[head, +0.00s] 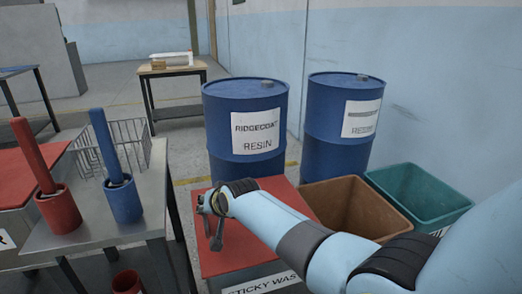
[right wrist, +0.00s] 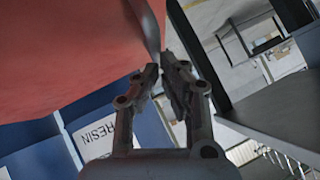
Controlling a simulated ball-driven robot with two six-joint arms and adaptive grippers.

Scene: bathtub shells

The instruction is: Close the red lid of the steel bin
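The red lid (head: 228,255) lies roughly flat over the steel bin, whose front label (head: 262,284) reads "STICKY WAS" before my arm cuts it off. I cannot tell whether a small gap remains under the lid. My right gripper (head: 214,232) is over the lid's left part, its arm covering the lid's right side. In the right wrist view the red lid (right wrist: 70,50) fills the upper left, its edge at the fingertips of my right gripper (right wrist: 163,70). The fingers are drawn together, with nothing clearly held between them. My left gripper is out of view.
Two blue resin drums (head: 245,130) (head: 345,120) stand behind the bin. A brown tub (head: 350,205) and a green tub (head: 418,195) are to the right. A steel table (head: 110,232) on the left carries a red holder (head: 58,210), a blue holder (head: 124,203) and a wire basket (head: 130,140).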

